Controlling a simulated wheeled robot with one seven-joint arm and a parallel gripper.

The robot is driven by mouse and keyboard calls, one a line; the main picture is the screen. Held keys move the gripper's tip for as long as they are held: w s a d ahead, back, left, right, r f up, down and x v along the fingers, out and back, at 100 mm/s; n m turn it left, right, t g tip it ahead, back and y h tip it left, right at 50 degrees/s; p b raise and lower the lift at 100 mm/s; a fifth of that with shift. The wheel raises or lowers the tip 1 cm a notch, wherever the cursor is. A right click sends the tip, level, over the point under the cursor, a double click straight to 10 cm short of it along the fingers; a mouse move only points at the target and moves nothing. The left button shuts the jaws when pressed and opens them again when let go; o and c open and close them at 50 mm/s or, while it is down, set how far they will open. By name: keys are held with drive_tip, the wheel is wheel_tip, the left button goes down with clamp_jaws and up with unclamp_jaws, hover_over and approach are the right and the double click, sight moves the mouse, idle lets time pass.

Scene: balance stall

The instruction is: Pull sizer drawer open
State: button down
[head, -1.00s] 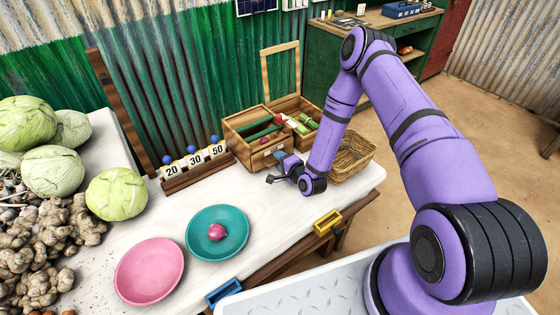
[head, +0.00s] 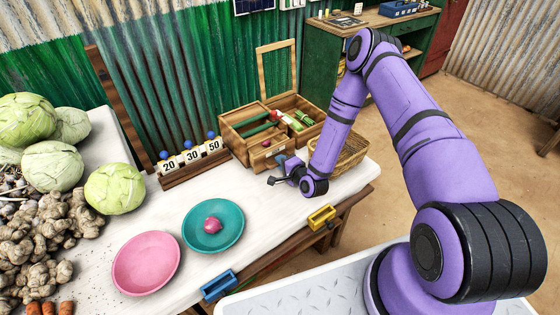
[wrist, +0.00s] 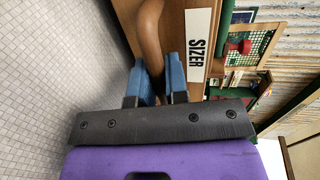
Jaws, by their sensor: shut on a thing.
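The sizer drawer (head: 263,161) is in the front of the wooden box on the white table; its front seems to stand a little out from the box. In the wrist view its wooden front carries a white SIZER label (wrist: 198,46). A rounded brown handle (wrist: 150,30) runs between the two blue fingers. My gripper (head: 283,161) is at the drawer front, and in the wrist view my gripper (wrist: 156,78) is shut on the handle. The gripper hides part of the drawer front in the head view.
A wooden box (head: 232,132) with an upright lid frame holds vegetables. Number blocks (head: 193,156) stand left. A teal plate (head: 232,233) with an onion and a pink plate (head: 147,263) lie in front.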

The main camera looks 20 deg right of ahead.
drive_tip(key=v, duration=0.3)
drive_tip(key=f+v, duration=0.1)
drive_tip(key=v, duration=0.3)
drive_tip(key=f+v, duration=0.1)
drive_tip(key=v, duration=0.3)
drive_tip(key=shift+s+f, duration=0.15)
drive_tip(key=shift+s, duration=0.1)
drive_tip(key=c, duration=1.1)
unclamp_jaws()
drive_tip(key=shift+c, duration=0.2)
drive_tip(key=shift+d, duration=0.1)
drive_tip(key=v, duration=1)
drive_tip(key=shift+s+d, duration=0.1)
drive_tip(key=shift+s, duration=0.3)
drive_tip(key=shift+w, duration=0.1)
